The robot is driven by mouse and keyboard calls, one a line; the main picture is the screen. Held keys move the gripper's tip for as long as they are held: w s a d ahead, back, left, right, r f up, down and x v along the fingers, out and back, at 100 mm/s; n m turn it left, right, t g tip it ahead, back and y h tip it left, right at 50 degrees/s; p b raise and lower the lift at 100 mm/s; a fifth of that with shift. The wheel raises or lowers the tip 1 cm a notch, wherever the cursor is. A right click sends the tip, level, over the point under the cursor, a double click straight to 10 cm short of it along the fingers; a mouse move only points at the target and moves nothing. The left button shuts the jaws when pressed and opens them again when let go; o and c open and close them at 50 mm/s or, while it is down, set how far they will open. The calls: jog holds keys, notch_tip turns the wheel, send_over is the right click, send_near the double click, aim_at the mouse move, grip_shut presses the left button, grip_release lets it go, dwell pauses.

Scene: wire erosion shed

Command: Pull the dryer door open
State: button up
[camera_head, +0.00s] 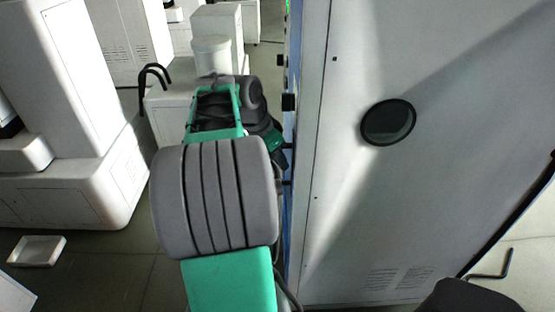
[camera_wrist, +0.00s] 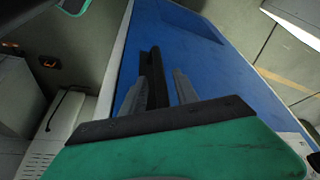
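A blue panel (camera_wrist: 225,75) fills the middle of the wrist view, with a dark upright bar, which looks like a handle (camera_wrist: 155,75), on it. My gripper (camera_wrist: 158,92) has its two grey fingers apart, one on each side of the bar. Blue shows between the bar and the right finger; whether the left finger touches it I cannot tell. In the head view, a tall pale cabinet face (camera_head: 345,215) with a round dark window (camera_head: 388,122) stands at right, with a thin blue edge along its left. My arm hides the gripper and handle there.
White machines (camera_head: 75,185) stand at the left, and a white cylinder (camera_head: 211,55) sits on a pale box behind my arm. A shallow white tray (camera_head: 37,251) lies on the floor at left. Dark floor is open between the machines and my arm.

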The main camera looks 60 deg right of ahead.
jog(key=shift+d+f, duration=0.1)
jog(key=shift+f, duration=0.15)
jog(key=shift+c, duration=0.4)
grip_shut()
dwell(0.9)
